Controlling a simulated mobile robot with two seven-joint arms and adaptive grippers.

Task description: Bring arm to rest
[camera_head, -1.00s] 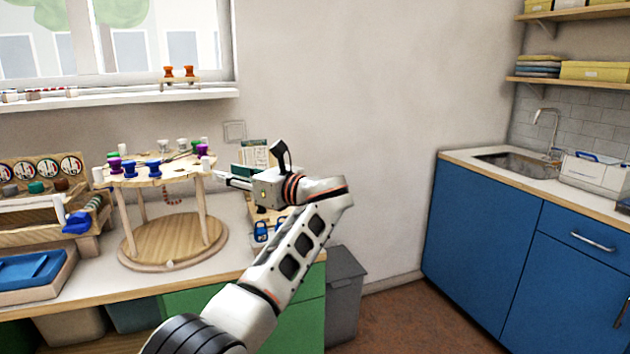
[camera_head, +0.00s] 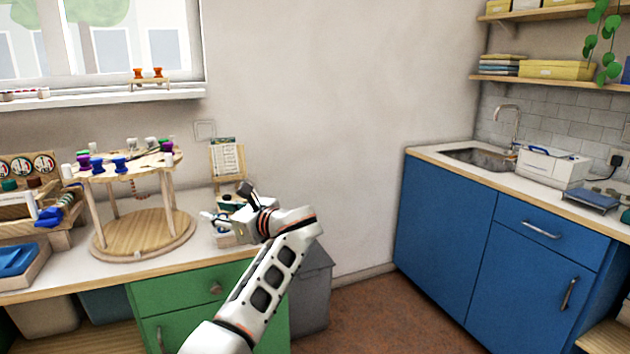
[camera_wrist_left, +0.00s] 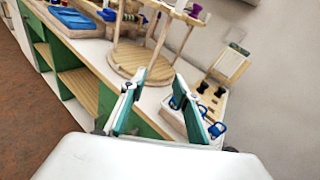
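My left arm comes up from the bottom of the head view. Its gripper (camera_head: 212,222) is in front of the bench's right end, beside the round wooden stand. In the left wrist view its two teal-padded fingers (camera_wrist_left: 152,92) are spread apart with nothing between them. The round two-tier wooden stand (camera_head: 143,240) is left of the gripper; it also shows beyond the fingers in the left wrist view (camera_wrist_left: 128,58). My right gripper is in neither view.
The bench top (camera_head: 70,270) has green drawers (camera_head: 190,300) below. A grey bin (camera_head: 312,290) stands at its right end. A blue cabinet (camera_head: 470,230) with a sink (camera_head: 478,157) is at the right. The floor (camera_head: 375,320) between them is clear.

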